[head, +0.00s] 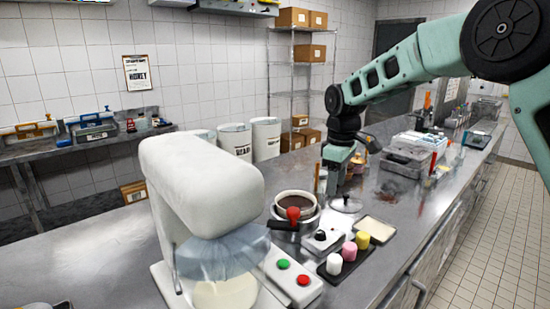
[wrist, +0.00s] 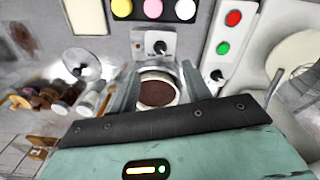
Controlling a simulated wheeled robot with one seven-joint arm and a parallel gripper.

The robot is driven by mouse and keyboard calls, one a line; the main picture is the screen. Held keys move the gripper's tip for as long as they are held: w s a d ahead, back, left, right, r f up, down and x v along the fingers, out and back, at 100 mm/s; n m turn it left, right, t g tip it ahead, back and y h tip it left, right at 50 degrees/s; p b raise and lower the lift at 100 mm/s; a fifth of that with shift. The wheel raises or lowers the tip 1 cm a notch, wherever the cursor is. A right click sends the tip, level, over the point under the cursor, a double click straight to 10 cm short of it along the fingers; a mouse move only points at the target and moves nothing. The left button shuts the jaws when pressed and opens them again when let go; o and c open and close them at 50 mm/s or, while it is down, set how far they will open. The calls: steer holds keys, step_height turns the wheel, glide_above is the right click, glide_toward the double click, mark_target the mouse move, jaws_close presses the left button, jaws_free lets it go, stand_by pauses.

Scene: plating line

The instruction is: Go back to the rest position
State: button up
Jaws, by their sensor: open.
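My gripper (head: 338,175) hangs from my arm above the steel counter (head: 393,197) in the head view, pointing down behind the pot. In the wrist view my gripper (wrist: 160,72) shows two fingers spread apart, with nothing held between them. A round pot with dark brown contents (wrist: 157,93) shows beyond and between the fingers, apart from them as far as I can tell. The same pot (head: 296,199) stands on the counter in the head view. The fingertips are small in the head view.
A white mixer (head: 200,180) stands at the front left. A button box (head: 292,279), a dark tray (head: 350,262) with white, pink and yellow pieces, and a lid (head: 346,204) surround the pot. White bins (head: 266,138) stand behind. A tiled aisle (head: 480,225) lies right of the counter.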

steer(key=s+d+f+m+t, duration=0.1)
steer(key=s+d+f+m, duration=0.15)
steer(key=s, duration=0.65)
steer(key=s+d+f+m, duration=0.1)
steer(key=s+d+m, duration=0.3)
steer(key=s, duration=0.5)
steer(key=s+d+f+m+t, duration=0.1)
steer(key=s+d+m, duration=0.3)
steer(key=s, duration=0.5)
steer(key=s+a+r+n+g, duration=0.1)
steer(key=s+a+n, duration=0.3)
steer(key=a, duration=0.5)
steer(key=s+a+r+n+g, duration=0.1)
steer(key=s+a+n, duration=0.3)
steer(key=s+a, duration=0.5)
steer(key=shift+y, duration=0.3)
